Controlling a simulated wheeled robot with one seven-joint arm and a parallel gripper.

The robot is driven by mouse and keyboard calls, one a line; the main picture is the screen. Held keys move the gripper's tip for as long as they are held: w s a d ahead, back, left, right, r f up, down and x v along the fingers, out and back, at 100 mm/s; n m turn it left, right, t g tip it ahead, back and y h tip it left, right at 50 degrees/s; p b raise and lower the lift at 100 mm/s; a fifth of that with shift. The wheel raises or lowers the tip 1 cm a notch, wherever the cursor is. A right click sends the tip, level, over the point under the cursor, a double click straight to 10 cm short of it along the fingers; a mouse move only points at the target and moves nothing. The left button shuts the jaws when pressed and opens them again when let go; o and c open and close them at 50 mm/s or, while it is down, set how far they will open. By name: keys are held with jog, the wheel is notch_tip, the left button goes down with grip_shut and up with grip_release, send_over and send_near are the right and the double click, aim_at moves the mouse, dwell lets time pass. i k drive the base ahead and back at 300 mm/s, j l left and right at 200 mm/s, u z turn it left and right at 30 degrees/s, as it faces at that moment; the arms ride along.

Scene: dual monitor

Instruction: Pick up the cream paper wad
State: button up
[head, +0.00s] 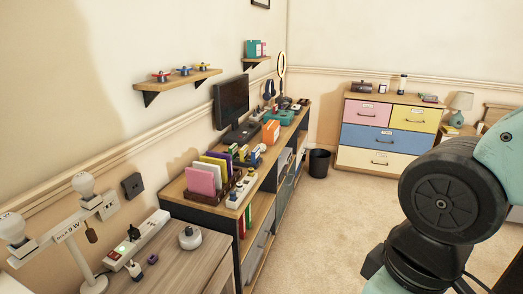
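I cannot make out a cream paper wad anywhere in the head view. Small items on the long desk are too small to tell apart. Part of my own teal and dark grey arm fills the right side of the view and hides what lies behind it. My gripper does not show in this view.
A long desk (205,209) along the left wall carries a monitor (231,101), folders (202,181) and a power strip (240,189). A nearer wooden table (184,262) stands at lower left. A black bin (319,163) stands beside a coloured drawer chest (375,137). Carpet (325,225) is clear mid-floor.

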aim_at(263, 146)
jog(key=u, duration=0.2)
jog(key=i+l+u, duration=0.15)
jog(key=u, duration=0.2)
jog(key=i+l+u, duration=0.3)
jog(key=i+l, duration=0.3)
jog(key=i+l+u, duration=0.1)
jog(key=i+l, duration=0.25)
jog(key=i+l+u, duration=0.1)
jog(key=i+l, duration=0.2)
jog(key=l, duration=0.2)
jog(key=i+l, duration=0.25)
jog(key=l, duration=0.15)
jog(key=i+l+u, duration=0.1)
jog(key=i+l, duration=0.2)
jog(key=l, duration=0.15)
jog(key=i+l, duration=0.3)
jog(key=l+u, duration=0.05)
jog(key=l, duration=0.05)
